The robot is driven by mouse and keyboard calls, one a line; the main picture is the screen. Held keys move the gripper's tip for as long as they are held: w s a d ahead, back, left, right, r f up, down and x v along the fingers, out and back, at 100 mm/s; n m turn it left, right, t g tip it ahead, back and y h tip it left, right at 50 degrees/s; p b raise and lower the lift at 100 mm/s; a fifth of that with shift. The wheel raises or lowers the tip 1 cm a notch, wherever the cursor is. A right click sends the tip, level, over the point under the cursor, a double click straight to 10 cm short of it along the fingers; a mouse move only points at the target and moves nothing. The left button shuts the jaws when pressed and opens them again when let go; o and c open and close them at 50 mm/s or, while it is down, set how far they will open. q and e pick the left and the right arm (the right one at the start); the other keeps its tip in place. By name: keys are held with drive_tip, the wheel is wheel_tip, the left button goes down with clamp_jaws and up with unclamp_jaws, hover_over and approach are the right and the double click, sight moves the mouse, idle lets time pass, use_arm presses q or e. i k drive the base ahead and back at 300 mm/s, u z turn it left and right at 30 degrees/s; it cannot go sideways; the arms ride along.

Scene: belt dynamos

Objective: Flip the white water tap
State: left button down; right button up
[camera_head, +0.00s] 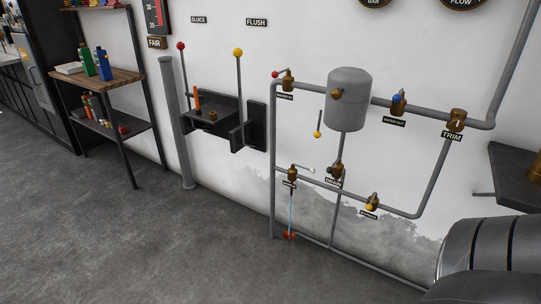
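A thin lever with a small white knob (312,170) shows on the pipework, between two brass valves. The left brass valve (291,173) has a small label below it, too small to read. The lever lies roughly level and seems to come from this valve, but I cannot be sure. A thin pale-blue streak like water (291,212) runs down below the valve to a small red and brown piece (289,235). The right brass valve (337,170) stands above a label that seems to read DRAIN. Neither of my grippers is in view.
A grey tank (348,98) hangs above the valves. Nearby are a blue-handled valve (398,103), a TRIM valve (455,120), a yellow-handled valve (372,202) and a yellow-knobbed lever (318,134). A dark lever bracket (212,122) and a shelf (98,78) stand left. The floor is clear.

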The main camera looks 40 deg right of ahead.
sight(313, 171)
drive_tip(key=z, duration=0.4)
drive_tip(key=i, duration=1.25)
drive_tip(key=z, duration=1)
drive_tip(key=i, duration=0.7)
drive_tip(key=z, duration=0.1)
